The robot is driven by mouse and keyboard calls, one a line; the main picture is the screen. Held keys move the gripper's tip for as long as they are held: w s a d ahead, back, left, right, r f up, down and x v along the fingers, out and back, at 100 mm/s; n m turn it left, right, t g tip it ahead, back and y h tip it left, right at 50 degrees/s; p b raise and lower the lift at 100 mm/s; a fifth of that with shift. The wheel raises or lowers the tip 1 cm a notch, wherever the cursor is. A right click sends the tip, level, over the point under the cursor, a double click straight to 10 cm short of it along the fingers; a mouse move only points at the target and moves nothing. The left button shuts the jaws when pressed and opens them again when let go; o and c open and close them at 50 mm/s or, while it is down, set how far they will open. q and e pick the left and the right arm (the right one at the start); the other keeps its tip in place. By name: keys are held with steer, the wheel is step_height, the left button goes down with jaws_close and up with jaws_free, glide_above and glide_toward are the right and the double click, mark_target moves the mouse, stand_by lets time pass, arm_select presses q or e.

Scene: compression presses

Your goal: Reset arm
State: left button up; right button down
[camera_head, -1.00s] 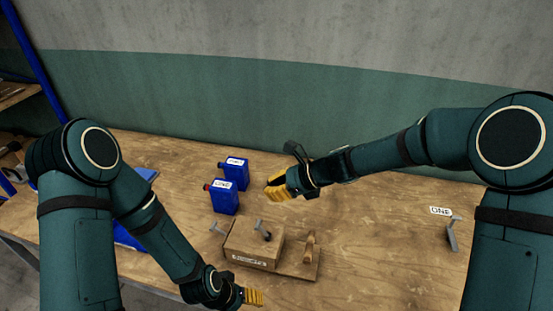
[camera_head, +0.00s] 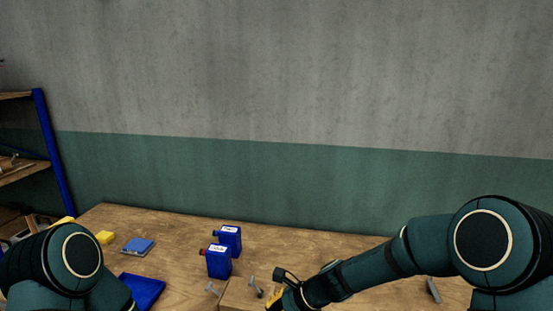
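My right arm comes in from the right over the wooden table (camera_head: 330,243). Its gripper (camera_head: 274,300) is at the bottom edge of the view, beside the wooden box (camera_head: 236,296); its yellow fingers are mostly cut off, so I cannot tell whether it is open or shut. My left arm shows only its upper part at the bottom left; its gripper is below the view. Two blue canisters with white labels, a rear one (camera_head: 229,240) and a front one (camera_head: 218,262), stand upright left of the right gripper.
A blue tray (camera_head: 143,290), a blue flat item (camera_head: 138,246) and a yellow block (camera_head: 105,237) lie on the table's left. Small grey metal pieces stand near the box (camera_head: 252,283) and at the right (camera_head: 433,290). A blue-framed shelf (camera_head: 50,150) is at far left. A wall closes the back.

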steer(key=s+d+f+n+h+b, duration=0.2)
steer(key=d+f+n+h, duration=0.15)
steer(key=f, duration=0.85)
arm_select(q)
step_height(320, 180, down, 11)
steer(key=w+b, duration=0.1)
steer(key=b, duration=0.6)
steer(key=shift+d+f, duration=0.15)
steer(key=shift+d, duration=0.1)
arm_select(e)
steer(key=s+d+f+n+h, duration=0.1)
steer(key=s+d+f+n, duration=0.2)
steer(key=s+f+n, duration=0.3)
steer(key=s+d+f+n, duration=0.4)
steer(key=s+f+n, duration=0.2)
steer(key=f, duration=0.5)
steer(key=shift+s+d+f+n+h, duration=0.2)
steer(key=shift+s+d+n+h, duration=0.15)
steer(key=shift+s, duration=0.45)
